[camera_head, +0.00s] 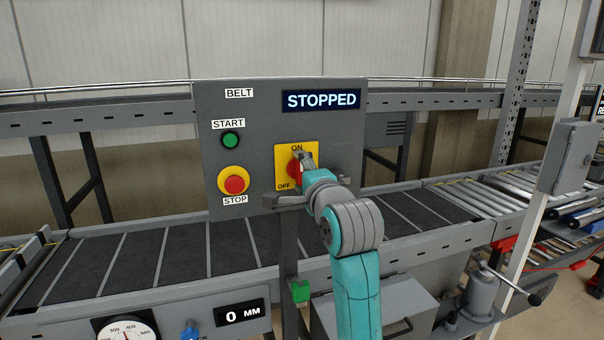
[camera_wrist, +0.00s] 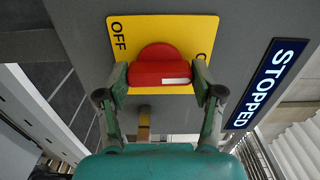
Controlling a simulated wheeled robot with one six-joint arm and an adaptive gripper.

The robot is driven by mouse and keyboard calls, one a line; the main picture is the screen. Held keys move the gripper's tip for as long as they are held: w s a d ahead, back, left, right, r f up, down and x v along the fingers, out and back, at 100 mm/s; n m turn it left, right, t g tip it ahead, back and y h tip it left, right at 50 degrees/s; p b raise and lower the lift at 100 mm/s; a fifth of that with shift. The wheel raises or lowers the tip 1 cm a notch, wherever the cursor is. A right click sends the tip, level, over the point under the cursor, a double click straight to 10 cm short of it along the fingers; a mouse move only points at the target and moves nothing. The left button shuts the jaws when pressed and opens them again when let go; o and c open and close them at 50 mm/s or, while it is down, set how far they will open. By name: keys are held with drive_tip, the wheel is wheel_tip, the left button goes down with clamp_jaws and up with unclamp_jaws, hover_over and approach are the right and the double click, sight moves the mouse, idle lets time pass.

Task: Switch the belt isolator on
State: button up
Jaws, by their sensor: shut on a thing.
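The belt isolator is a red rotary handle (camera_wrist: 160,73) on a yellow plate (camera_head: 283,151) marked ON at the top and OFF at the lower left. My gripper (camera_wrist: 160,82) is shut on the red handle, one finger at each end. In the wrist view the handle lies level across the picture. Its white mark is on the right end, the ON side, away from the OFF word at the left. The right finger partly hides the ON word. In the head view my gripper (camera_head: 302,162) covers much of the handle.
The grey panel (camera_head: 240,105) also carries a STOPPED display (camera_head: 321,100), a green START button (camera_head: 230,140) and a red STOP button (camera_head: 234,184). A dark conveyor belt (camera_head: 135,262) runs below and behind. A white post (camera_head: 530,225) stands at the right.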

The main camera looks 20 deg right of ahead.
drive_tip(key=shift+m, duration=0.3)
drive_tip(key=o, duration=1.1)
drive_tip(key=shift+o, duration=0.2)
drive_tip(key=s, duration=1.2)
drive_tip(key=shift+f, duration=0.15)
